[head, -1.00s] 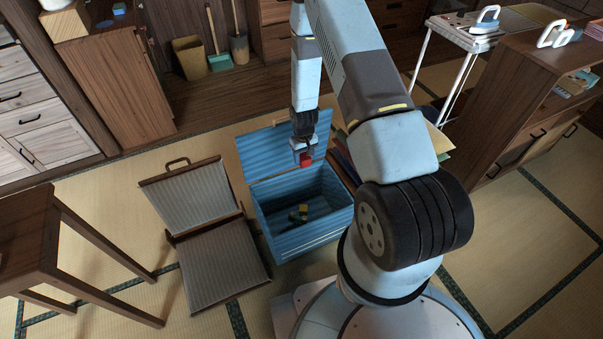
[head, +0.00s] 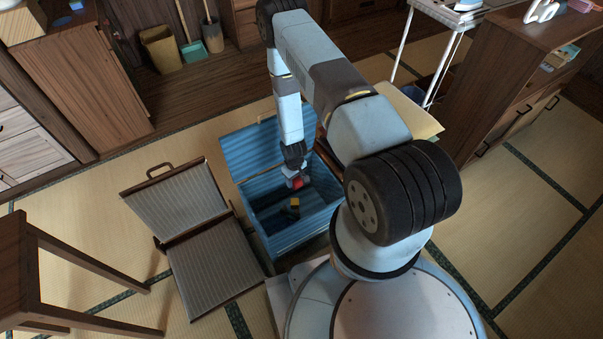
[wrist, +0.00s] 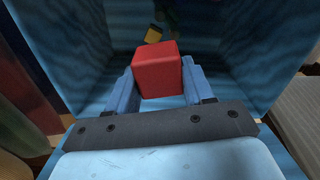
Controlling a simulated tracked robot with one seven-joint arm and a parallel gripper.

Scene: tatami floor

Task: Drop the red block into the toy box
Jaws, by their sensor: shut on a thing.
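The red block (wrist: 158,70) is held between the two blue fingers of my gripper (wrist: 158,88) in the wrist view. In the head view the red block (head: 297,183) shows small at the tip of my gripper (head: 295,177), over the opening of the toy box. The toy box (head: 290,239) is blue and ribbed, with its lid (head: 240,150) standing open at the back. A yellow and dark thing (head: 292,206) lies inside the box, and its yellow part also shows in the wrist view (wrist: 154,35). The exact height of the block above the box floor is hard to tell.
A grey ribbed folding floor chair (head: 205,260) lies left of the box. A wooden table (head: 25,265) stands at far left. A wooden cabinet (head: 480,100) stands at right. Bare tatami (head: 90,220) lies between the table and the chair.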

